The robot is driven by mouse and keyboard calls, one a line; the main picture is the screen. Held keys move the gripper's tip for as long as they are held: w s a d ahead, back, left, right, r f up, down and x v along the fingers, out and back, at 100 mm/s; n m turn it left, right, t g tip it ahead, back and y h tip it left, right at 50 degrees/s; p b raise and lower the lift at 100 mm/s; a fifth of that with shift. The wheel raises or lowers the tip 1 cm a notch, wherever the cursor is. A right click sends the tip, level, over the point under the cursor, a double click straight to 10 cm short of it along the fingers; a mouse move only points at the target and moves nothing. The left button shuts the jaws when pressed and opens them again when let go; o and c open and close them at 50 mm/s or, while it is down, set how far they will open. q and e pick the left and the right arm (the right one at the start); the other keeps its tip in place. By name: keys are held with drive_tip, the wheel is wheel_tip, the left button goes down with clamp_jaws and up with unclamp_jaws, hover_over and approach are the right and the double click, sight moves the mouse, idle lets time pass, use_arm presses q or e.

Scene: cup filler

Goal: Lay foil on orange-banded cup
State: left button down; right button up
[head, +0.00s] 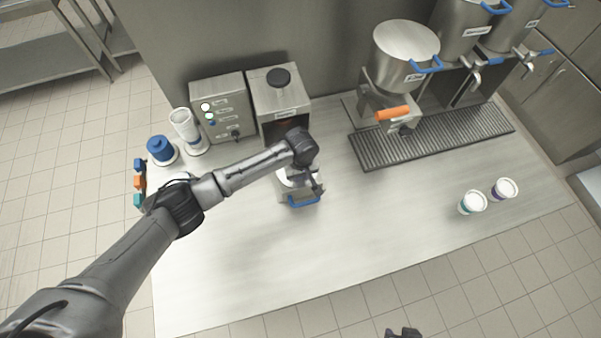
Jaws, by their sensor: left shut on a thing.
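My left gripper (313,182) is over the pulled-out tray with a blue handle (304,202) at the front of the sealing machine (279,100). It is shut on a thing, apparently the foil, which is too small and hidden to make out. A pale round shape (291,178) shows beside the gripper in the tray; I cannot tell whether it is the cup's top or the foil. No orange band shows on any cup; my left wrist covers part of the tray. A small dark part of my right gripper (403,333) shows at the bottom edge.
Two white cups, one teal-banded (471,203) and one purple-banded (504,189), stand at the right. Dispensers, one with an orange handle (393,113), stand behind a drip grate (430,137). A control box (221,108) stands at the back left. The counter's front middle is clear.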

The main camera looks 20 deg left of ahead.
use_arm(q)
drive_tip(key=c, duration=1)
unclamp_jaws()
drive_tip(key=shift+r, duration=0.1)
wheel_tip(320, 180, up, 14)
drive_tip(key=shift+f+p, duration=0.2)
drive_tip(key=shift+p, duration=0.1)
